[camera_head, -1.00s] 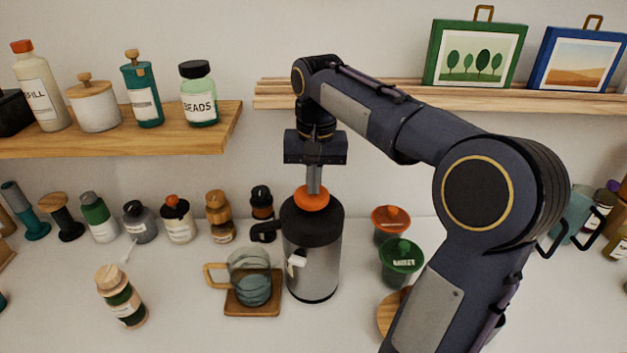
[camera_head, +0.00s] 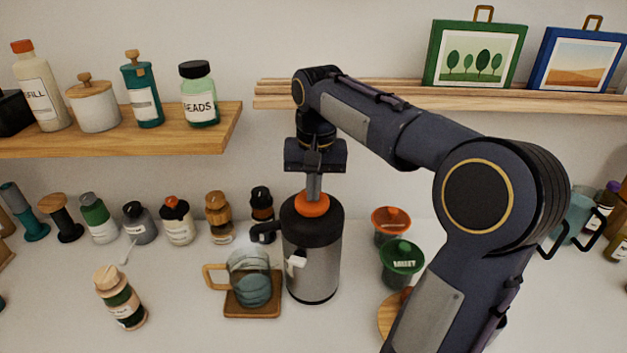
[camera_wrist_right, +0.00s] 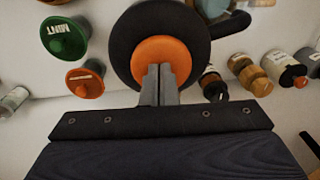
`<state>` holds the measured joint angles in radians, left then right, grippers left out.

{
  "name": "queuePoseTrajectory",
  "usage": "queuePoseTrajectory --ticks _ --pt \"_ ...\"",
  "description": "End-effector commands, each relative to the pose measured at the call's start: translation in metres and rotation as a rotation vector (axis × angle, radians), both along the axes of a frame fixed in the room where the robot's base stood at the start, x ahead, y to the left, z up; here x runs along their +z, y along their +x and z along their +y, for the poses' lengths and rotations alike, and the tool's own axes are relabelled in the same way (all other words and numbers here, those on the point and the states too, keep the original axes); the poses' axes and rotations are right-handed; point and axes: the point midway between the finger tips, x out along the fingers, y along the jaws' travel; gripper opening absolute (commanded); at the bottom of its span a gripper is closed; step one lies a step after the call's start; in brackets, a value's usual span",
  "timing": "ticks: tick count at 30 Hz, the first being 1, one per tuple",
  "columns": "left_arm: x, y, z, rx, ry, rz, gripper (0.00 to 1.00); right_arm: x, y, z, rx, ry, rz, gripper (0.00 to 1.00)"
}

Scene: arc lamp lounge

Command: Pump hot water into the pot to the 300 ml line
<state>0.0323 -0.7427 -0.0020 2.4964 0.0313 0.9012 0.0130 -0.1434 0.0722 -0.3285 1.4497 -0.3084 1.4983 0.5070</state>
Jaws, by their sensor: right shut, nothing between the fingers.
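A grey pump flask (camera_head: 314,265) with a black top and an orange pump button (camera_head: 312,206) stands on the white counter. Its black spout (camera_head: 263,232) points left over a clear glass pot (camera_head: 249,278) with a wooden handle. The pot sits on a wooden coaster (camera_head: 252,312) and looks bluish in its lower part; I cannot read any line or the exact level. My right gripper (camera_head: 314,192) is shut and empty, its fingertips down on the orange button. In the right wrist view the closed fingertips (camera_wrist_right: 159,70) lie over the button (camera_wrist_right: 165,52). My left gripper is out of view.
An orange-topped pot (camera_head: 390,225) and a green-lidded pot (camera_head: 401,262) stand right of the flask. Several small jars line the wall at left. A jar (camera_head: 120,298) stands in front. Shelves with bottles (camera_head: 199,95) and framed pictures (camera_head: 474,55) are above.

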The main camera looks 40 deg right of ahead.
Motion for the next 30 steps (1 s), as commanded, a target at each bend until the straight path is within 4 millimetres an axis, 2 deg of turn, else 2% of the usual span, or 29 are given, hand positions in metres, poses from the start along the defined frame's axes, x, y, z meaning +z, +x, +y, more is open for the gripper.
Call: queuePoseTrajectory --ticks 1,5,12,14,15,21,24,30 --pt "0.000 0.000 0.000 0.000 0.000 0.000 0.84 -0.005 -0.002 0.001 0.001 0.003 0.018 0.00" --pt "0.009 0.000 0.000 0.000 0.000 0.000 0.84 0.004 -0.001 0.001 0.001 0.003 0.017 0.00" --pt "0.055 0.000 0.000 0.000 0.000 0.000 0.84 0.049 0.004 -0.003 0.003 0.001 0.007 0.00" --pt "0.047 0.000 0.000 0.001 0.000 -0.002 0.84 0.055 0.005 -0.003 0.003 -0.001 -0.001 0.00" --pt "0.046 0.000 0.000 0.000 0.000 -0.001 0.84 0.064 0.004 -0.004 0.003 -0.001 -0.002 0.00" --pt "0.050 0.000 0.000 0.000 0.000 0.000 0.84 0.109 0.001 -0.004 0.003 -0.002 -0.002 0.00" --pt "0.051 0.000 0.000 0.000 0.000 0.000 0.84 0.125 0.000 -0.004 0.003 -0.002 -0.002 0.00" --pt "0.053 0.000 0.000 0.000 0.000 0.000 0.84 0.139 -0.001 -0.003 0.003 -0.001 -0.001 0.00"
